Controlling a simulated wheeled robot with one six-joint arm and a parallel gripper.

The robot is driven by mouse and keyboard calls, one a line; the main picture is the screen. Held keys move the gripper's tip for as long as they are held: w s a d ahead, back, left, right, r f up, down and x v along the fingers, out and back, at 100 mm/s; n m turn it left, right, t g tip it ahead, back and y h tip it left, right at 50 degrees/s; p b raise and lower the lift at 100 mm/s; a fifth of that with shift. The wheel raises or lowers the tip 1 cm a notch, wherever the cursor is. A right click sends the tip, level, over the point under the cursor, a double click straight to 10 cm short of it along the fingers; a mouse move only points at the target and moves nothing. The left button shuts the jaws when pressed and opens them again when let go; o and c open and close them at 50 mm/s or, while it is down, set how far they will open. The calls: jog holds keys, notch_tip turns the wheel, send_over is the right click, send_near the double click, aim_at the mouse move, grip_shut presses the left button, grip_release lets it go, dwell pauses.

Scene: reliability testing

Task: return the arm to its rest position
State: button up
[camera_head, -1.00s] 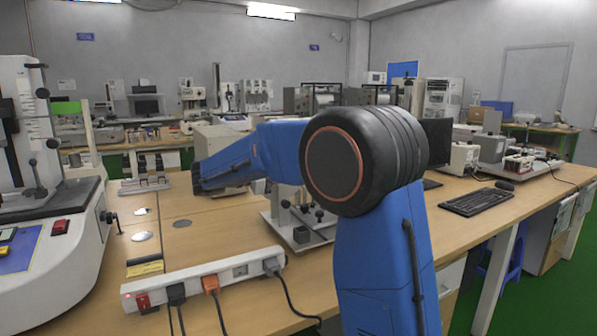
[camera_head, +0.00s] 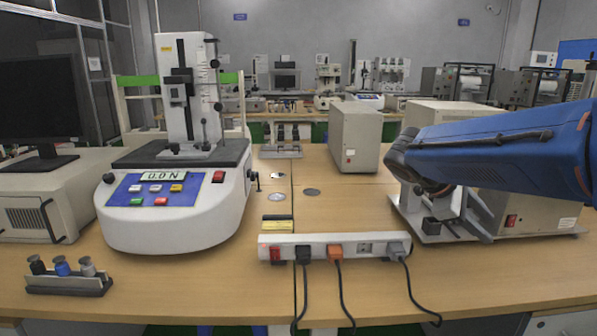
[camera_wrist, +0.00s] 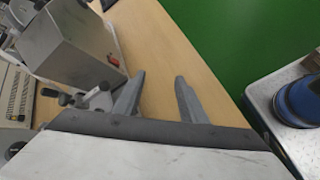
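My blue arm (camera_head: 500,150) reaches in from the right edge in the head view, its black wrist end over a metal fixture (camera_head: 432,236) on the bench. My gripper is not made out in the head view. In the wrist view my gripper (camera_wrist: 159,77) has its two grey fingers apart, with only wooden bench top (camera_wrist: 157,45) seen between them. It holds nothing. I cannot tell how high the fingers are above the bench.
A force tester reading 0.0 N (camera_head: 175,215) stands left. A power strip (camera_head: 320,241) with several cables lies near the front. A beige box (camera_head: 355,140) stands behind. A small rack (camera_head: 68,284) is front left. Green floor (camera_wrist: 230,35) lies beyond the bench edge.

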jog(key=s+a+f+m+t+y, duration=0.2)
jog(key=s+a+f+m+y, duration=0.3)
jog(key=s, duration=0.4)
jog(key=s+a+f+m+t+y, duration=0.2)
jog(key=s+a+f+m+y, duration=0.2)
jog(key=s+a+f, duration=0.3)
jog(key=s+f+y, duration=0.1)
jog(key=s+f, duration=0.1)
jog(key=s, duration=0.1)
jog(key=shift+a+f+m+t, duration=0.2)
jog(key=shift+a+m+t, duration=0.1)
jog(key=shift+a+m, duration=0.1)
jog(key=shift+s, duration=0.1)
dwell(0.8)
